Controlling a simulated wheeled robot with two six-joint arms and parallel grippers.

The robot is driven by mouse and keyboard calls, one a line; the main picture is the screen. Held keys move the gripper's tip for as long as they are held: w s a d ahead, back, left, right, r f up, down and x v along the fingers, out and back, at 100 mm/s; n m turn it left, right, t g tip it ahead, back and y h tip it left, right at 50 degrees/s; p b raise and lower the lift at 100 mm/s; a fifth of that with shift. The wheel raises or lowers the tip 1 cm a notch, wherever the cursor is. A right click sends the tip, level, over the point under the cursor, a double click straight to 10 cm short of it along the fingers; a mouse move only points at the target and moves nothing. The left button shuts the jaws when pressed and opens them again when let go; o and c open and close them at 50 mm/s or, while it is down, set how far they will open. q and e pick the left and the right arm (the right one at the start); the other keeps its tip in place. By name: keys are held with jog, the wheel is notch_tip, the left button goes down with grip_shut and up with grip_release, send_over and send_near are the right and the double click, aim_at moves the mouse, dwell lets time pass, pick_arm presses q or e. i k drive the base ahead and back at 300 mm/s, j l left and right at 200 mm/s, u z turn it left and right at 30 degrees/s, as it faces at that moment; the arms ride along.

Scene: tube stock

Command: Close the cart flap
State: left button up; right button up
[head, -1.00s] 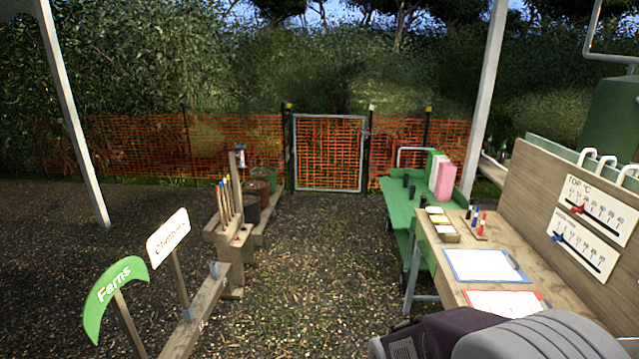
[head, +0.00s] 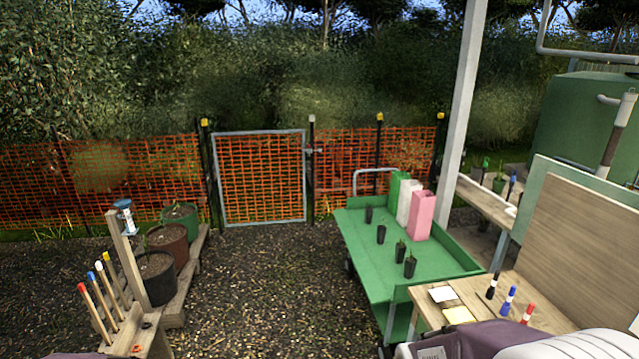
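The green cart (head: 372,270) stands right of the middle, with a pale push handle (head: 375,172) at its far end. A raised green side wall (head: 455,248) runs along its right side. Its left edge shows no raised wall. A green panel (head: 400,315) shows at the near end, partly hidden by the table and my arm; I cannot tell if it is the flap or how it hangs. Several small black pots stand on the deck, with green, white and pink (head: 421,215) containers at the far right. Neither gripper is in view; only parts of my arms show at the bottom edge.
A wooden table (head: 545,318) with markers and cards stands close to the cart's near right. A wooden stand with tools (head: 130,335) and potted plants (head: 158,280) are on the left. Clear gravel (head: 270,290) lies between. A closed mesh gate (head: 262,180) stands behind.

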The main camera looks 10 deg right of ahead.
aim_at(377, 294)
jog(key=i+l+z, duration=0.15)
jog(key=i+z, duration=0.3)
jog(key=i, duration=0.2)
jog(key=i+z, duration=0.45)
jog(key=i, duration=0.2)
jog(key=i+j+u, duration=0.15)
jog(key=i+j, duration=0.05)
jog(key=i, duration=0.1)
